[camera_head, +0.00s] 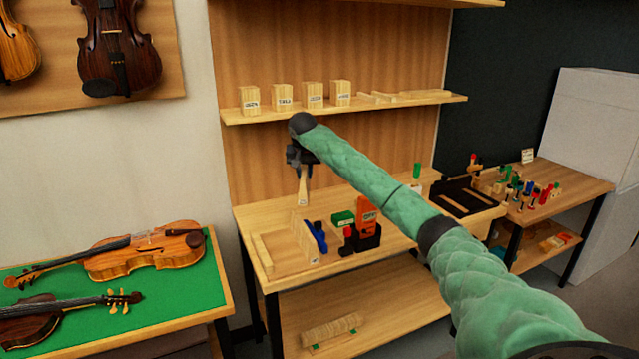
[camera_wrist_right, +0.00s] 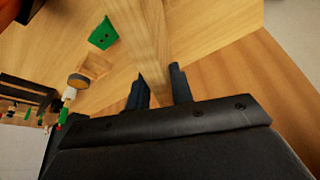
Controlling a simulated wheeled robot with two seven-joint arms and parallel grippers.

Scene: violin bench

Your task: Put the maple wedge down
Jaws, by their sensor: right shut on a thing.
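My right gripper (camera_head: 301,168) is shut on the maple wedge (camera_head: 303,190), a pale wooden piece that hangs down from the jaws, above the left part of the workbench (camera_head: 393,241). In the right wrist view the wedge (camera_wrist_right: 150,42) stretches away from between the two dark fingers of the right gripper (camera_wrist_right: 160,88). Its far end runs out at the top of that view. Whether the wedge's lower end touches anything is hard to tell. My left gripper is not in view.
On the bench stand pale upright wooden pieces (camera_head: 304,238), a blue tool (camera_head: 318,238), an orange tool (camera_head: 367,215) in a black holder and a green box (camera_head: 343,219). A shelf (camera_head: 360,106) with several wooden blocks is behind. A violin (camera_head: 150,252) lies on a green-topped table at left.

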